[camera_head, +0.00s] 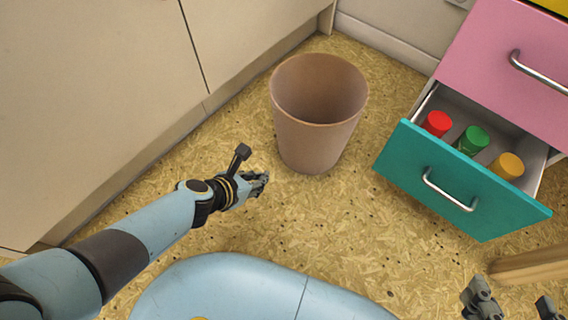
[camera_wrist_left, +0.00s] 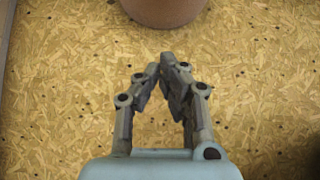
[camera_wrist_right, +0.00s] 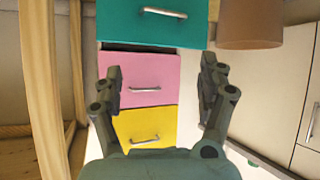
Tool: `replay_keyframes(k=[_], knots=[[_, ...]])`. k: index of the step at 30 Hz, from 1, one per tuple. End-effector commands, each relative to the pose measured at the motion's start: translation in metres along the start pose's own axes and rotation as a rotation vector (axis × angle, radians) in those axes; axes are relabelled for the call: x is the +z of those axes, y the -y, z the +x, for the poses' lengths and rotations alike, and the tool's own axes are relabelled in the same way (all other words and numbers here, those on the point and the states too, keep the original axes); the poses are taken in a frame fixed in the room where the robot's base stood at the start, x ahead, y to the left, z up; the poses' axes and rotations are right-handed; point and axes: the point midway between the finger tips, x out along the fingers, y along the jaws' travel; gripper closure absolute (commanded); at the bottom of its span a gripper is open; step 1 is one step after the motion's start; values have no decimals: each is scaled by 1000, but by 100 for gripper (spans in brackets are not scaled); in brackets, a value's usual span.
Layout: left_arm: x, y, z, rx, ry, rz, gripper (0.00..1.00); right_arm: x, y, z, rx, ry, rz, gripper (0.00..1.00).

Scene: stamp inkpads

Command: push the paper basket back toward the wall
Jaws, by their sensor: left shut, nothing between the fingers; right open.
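The paper basket (camera_head: 318,125) is a brown, round, empty bin standing upright on the floor, in the upper middle of the head view. Its lower part shows at the top of the left wrist view (camera_wrist_left: 165,10), and part of it shows at the upper right of the right wrist view (camera_wrist_right: 250,22). My left gripper (camera_head: 262,183) is shut and empty, low in front and to the left of the basket, with a gap between them. The wall (camera_head: 390,30) is behind the basket. My right gripper (camera_head: 515,305) is open and empty at the lower right, away from the basket.
An open teal drawer (camera_head: 455,185) with red, green and yellow-orange round items juts out right of the basket. A pink drawer (camera_head: 510,65) above is closed. A pale cabinet front (camera_head: 100,100) runs along the left. Floor shows between basket and wall. A wooden leg (camera_head: 530,266) is at lower right.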

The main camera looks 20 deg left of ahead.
Motion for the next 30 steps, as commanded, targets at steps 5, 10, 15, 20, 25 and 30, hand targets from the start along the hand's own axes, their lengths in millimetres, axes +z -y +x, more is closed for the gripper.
replay_keyframes(k=[5, 10, 15, 20, 25, 30], knots=[[-3, 1, 11, -1, -3, 0, 100, -42, -1, 13, 1, -159, -13, 25], [-2, 1, 22, -1, -2, 1, 100, -79, -1, 18, 1, -309, -28, 25], [-3, 1, 30, -2, -3, 2, 100, -117, -2, 19, 0, -451, -41, 25], [-3, 1, 38, -1, -3, 3, 100, -152, -1, 17, 0, -584, -53, 25], [-2, 1, 47, -1, -2, 3, 100, -189, 0, 9, -2, -732, -69, 25], [-3, 1, 56, -1, -4, 2, 100, -224, 1, -4, -5, -887, -85, 25]])
